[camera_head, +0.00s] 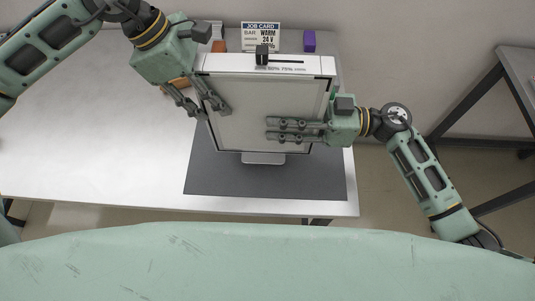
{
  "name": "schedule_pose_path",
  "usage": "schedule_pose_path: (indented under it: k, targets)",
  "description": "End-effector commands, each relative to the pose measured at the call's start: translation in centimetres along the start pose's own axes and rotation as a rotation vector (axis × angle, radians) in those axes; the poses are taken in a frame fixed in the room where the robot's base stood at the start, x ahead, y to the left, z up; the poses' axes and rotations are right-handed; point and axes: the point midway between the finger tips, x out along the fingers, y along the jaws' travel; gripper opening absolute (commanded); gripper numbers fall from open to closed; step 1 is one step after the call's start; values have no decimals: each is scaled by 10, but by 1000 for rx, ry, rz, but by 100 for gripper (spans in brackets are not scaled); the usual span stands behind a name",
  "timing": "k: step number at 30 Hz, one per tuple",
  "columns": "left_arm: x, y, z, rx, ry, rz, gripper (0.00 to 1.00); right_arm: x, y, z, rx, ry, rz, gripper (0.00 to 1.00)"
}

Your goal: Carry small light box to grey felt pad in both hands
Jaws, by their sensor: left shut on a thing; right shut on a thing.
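The small light box (248,110) is a pale panel with a dark inner edge and a white top strip bearing a black slider and percent marks. My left gripper (208,107) is shut on its left side, with fingers on either side of the edge. My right gripper (270,129) is shut on its right side, its fingers lying across the panel face. The grey felt pad (210,178) lies on the table below and behind the box, which covers much of it. I cannot tell whether the box touches the pad.
The table's left side is clear. A metal-framed bench (515,75) stands at right.

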Motion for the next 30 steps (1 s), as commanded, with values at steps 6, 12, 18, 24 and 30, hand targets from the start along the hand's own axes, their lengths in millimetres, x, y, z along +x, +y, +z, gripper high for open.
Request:
schedule_pose_path:
  k: [6,12,18,24,30]
  targets:
    - [13,1,-6,0,0,2,0,-1,1,16,0,-2,3,0]
    - [23,1,-10,0,0,2,0,-1,1,27,0,-2,3,0]
    - [34,1,-15,0,0,2,0,-1,1,38,0,-2,3,0]
    - [36,0,-16,-1,2,1,43,-1,1,40,1,-4,2,43]
    - [36,0,-15,0,1,0,53,0,0,40,0,-2,1,53]
